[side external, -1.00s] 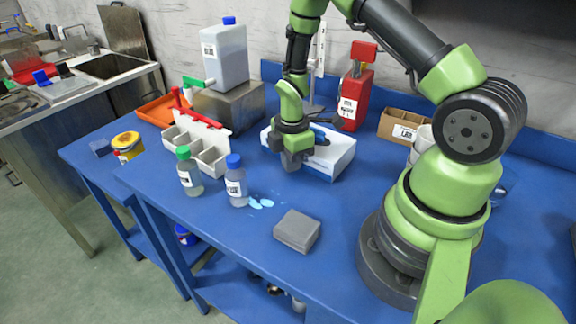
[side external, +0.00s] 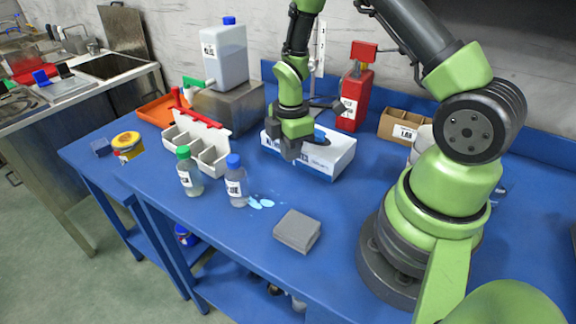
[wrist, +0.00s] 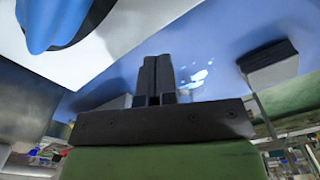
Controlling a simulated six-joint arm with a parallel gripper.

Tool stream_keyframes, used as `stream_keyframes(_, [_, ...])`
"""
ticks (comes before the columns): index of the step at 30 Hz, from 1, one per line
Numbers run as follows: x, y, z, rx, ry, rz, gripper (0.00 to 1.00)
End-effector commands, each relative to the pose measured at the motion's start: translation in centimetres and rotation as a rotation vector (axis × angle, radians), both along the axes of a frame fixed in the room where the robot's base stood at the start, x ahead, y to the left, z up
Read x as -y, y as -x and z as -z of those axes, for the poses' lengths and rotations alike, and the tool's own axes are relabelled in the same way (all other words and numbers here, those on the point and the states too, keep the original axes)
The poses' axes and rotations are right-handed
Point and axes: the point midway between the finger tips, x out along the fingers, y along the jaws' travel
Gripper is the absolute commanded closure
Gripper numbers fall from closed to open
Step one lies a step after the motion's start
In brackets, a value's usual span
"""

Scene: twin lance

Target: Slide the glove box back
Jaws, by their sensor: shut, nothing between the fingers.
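In the wrist view the white box (wrist: 122,42) and the blue glove (wrist: 52,22) fill the upper left. My gripper (side external: 292,156) is shut and empty, pointing down at the near side of the box and hiding part of it. Its closed fingers (wrist: 155,75) also show in the wrist view. I cannot tell whether they touch the box.
A green-capped bottle (side external: 188,174) and a blue-capped bottle (side external: 236,184) stand left of the box. A white divided bin (side external: 212,150) is behind them. A grey block (side external: 297,231) and pale blue spots (side external: 260,203) lie in front. A red bottle (side external: 354,98) and cardboard box (side external: 400,128) stand behind.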

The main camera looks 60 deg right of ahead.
Motion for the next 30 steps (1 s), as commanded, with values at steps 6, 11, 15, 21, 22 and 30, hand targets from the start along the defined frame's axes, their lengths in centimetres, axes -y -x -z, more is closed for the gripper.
stream_keyframes(6, [0.0, 0.0, -1.8, 0.002, 0.001, -0.001, 1.00])
stream_keyframes(11, [0.0, 0.0, -2.5, 0.000, 0.000, 0.000, 1.00])
stream_keyframes(15, [0.0, 0.0, -2.9, 0.002, 0.001, 0.000, 1.00])
stream_keyframes(21, [0.0, 0.0, -4.5, 0.003, 0.002, -0.002, 1.00])
stream_keyframes(22, [0.0, 0.0, -4.8, 0.003, 0.001, -0.002, 1.00])
stream_keyframes(30, [0.0, 0.0, -5.6, 0.000, 0.000, 0.000, 1.00])
